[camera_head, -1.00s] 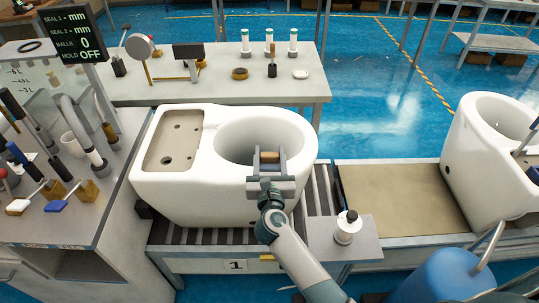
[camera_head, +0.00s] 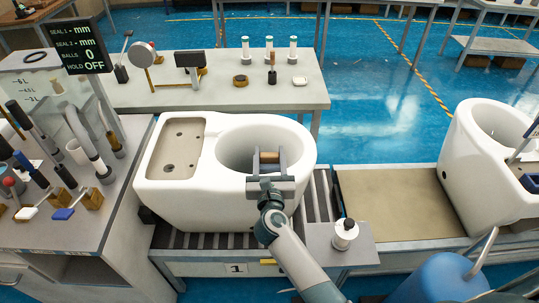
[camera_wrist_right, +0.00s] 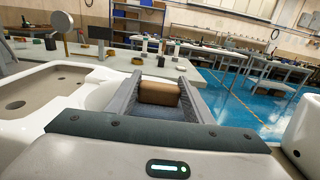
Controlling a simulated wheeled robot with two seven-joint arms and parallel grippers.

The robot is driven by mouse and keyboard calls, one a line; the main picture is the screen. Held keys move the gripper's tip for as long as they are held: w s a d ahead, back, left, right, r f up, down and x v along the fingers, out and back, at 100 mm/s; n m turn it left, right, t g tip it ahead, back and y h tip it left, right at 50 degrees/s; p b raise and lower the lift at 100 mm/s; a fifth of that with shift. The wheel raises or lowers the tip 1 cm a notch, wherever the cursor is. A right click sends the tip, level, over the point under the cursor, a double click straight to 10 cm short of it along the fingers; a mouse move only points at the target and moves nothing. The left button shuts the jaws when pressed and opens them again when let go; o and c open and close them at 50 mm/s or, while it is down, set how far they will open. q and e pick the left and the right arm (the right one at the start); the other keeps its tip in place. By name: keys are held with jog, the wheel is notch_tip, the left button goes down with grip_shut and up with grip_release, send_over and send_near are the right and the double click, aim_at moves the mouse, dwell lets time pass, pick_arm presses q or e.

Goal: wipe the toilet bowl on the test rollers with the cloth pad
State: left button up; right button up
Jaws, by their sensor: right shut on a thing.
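The white toilet bowl (camera_head: 222,203) stands on the test rollers (camera_head: 190,241), its round opening to the right and its flat deck with holes to the left. My right gripper (camera_head: 270,158) is over the front of the opening, shut on a tan-brown block (camera_head: 270,156). The block also shows between the fingers in the right wrist view (camera_wrist_right: 159,93). I cannot tell whether a cloth face is under the block or whether it touches the bowl. My left gripper is not in view.
A second white toilet (camera_head: 478,170) stands on the conveyor at right. A side shelf (camera_head: 322,245) carries a small white bottle (camera_head: 344,234). A cluttered bench (camera_head: 60,230) is at left; a table (camera_head: 215,97) stands behind. A blue drum (camera_head: 435,280) is at front right.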

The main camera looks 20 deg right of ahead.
notch_tip(320, 180, up, 2)
jog(key=shift+p, duration=0.65)
jog(key=shift+f, duration=0.1)
